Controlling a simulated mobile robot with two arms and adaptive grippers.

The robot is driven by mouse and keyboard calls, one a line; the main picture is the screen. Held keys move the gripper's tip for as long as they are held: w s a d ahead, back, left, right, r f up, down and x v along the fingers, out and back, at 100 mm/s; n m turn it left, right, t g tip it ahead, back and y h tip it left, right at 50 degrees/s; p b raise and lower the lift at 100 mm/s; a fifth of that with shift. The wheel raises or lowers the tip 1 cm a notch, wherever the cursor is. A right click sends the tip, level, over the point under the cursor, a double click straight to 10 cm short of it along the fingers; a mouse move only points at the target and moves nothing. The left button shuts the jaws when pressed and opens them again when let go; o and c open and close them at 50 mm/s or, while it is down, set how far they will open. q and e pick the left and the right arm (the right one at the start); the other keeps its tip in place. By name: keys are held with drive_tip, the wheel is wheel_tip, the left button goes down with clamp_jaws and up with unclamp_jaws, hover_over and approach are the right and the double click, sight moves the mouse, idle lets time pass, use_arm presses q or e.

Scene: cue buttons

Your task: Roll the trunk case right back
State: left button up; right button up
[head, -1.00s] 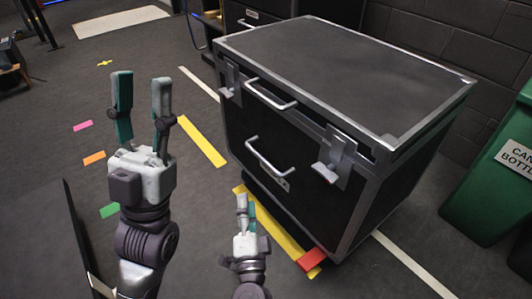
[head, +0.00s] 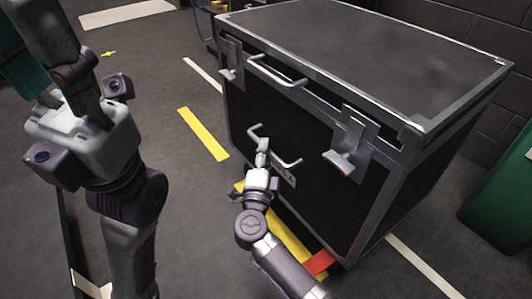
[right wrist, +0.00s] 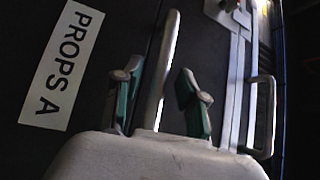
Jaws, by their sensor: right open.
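The trunk case (head: 375,65) is a big black box with metal edges, filling the middle and right of the head view. Its upper handle (head: 275,76) and lower handle (head: 290,163) are on the near face. My right gripper (head: 263,150) is open at the lower handle. In the right wrist view the lower handle's bar (right wrist: 165,65) stands between its two fingers, with a gap on each side. A white "PROPS A" label (right wrist: 60,65) shows beside it. My left gripper (head: 45,60) is raised at the upper left, away from the case; its fingertips are cut off or hidden.
A yellow floor strip (head: 203,134) lies left of the case, and a red floor mark (head: 319,263) lies at its near corner. A green bin (head: 500,200) stands at the right, by a dark brick wall (head: 470,35). Floor to the left is mostly clear.

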drive_tip(key=shift+w+d+r, duration=0.1)
drive_tip(key=shift+w+r, duration=0.05)
drive_tip(key=shift+w, duration=0.65)
clamp_jaws()
